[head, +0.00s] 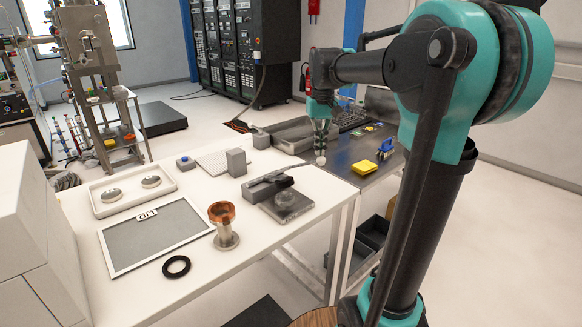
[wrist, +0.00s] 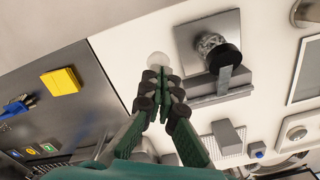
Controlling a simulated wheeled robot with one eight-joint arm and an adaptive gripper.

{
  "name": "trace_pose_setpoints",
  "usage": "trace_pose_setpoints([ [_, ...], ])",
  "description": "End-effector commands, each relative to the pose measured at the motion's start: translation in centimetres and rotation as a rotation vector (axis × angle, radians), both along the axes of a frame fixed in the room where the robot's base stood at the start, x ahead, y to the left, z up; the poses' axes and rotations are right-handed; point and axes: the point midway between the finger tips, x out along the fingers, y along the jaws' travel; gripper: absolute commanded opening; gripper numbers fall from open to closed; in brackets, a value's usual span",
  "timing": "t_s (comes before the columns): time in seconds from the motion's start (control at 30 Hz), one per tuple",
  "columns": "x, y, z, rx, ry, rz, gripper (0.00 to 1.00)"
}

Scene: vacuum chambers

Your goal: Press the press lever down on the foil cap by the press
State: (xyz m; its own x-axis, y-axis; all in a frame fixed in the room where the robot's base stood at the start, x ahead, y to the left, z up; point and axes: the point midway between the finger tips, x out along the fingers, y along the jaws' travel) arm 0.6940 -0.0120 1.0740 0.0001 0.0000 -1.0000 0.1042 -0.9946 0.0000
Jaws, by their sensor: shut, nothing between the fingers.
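The press stands on the white table, with a grey block (head: 262,188) and a flat plate (head: 297,210). Its dark press lever (head: 281,179) reaches out from the block; in the wrist view the lever's black end (wrist: 222,55) is over a clear round piece (wrist: 207,42) on the plate. I cannot make out a foil cap there. My gripper (head: 320,157) is shut and empty, in the air to the right of the press in the head view. In the wrist view its fingertips (wrist: 162,88) are left of the lever, apart from it. A pale round thing (wrist: 155,71) shows just beyond them.
A copper-topped metal post (head: 223,228), black ring (head: 176,266), framed grey mat (head: 155,240) and white tray with two silver discs (head: 105,212) share the table. A grey block (head: 236,162) stands behind the press. A dark bench with a yellow box (head: 385,148) adjoins at right.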

Motion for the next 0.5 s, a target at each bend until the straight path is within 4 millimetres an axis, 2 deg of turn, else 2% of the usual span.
trace_pose_setpoints([
  [0.5,-0.8,-0.6,-2.2,0.0,-0.001,0.0,0.0],
])
